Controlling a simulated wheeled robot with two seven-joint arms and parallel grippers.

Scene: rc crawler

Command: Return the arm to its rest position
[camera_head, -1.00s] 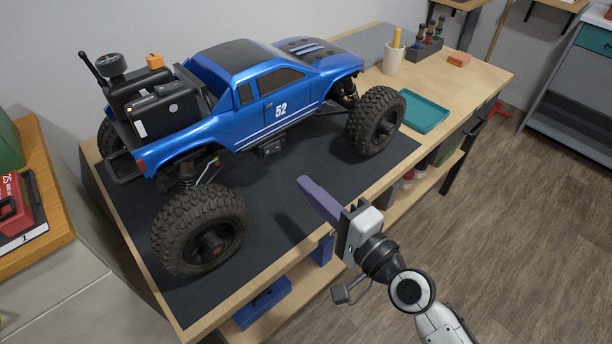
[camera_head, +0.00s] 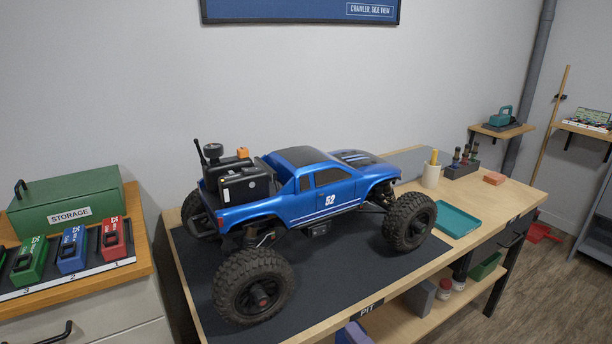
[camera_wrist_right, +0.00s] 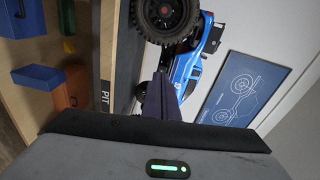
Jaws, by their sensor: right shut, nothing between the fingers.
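My right gripper (camera_wrist_right: 160,82) shows in the right wrist view as dark purple fingers closed together with nothing between them. In that view the fingers point toward the blue crawler (camera_wrist_right: 207,45) and its black wheel, apart from them as far as I can tell. In the head view only a small purple part of my right gripper (camera_head: 352,334) shows at the bottom edge, in front of the bench; the rest of that arm is out of frame. The crawler (camera_head: 305,197) stands on the black mat (camera_head: 340,265). My left gripper is in no view.
The workbench (camera_head: 512,195) holds a teal tray (camera_head: 457,220), a cream cup (camera_head: 431,175) and a tool block (camera_head: 462,169) right of the crawler. A lower shelf (camera_head: 420,318) holds bins. A storage box (camera_head: 68,201) stands on a cabinet at left.

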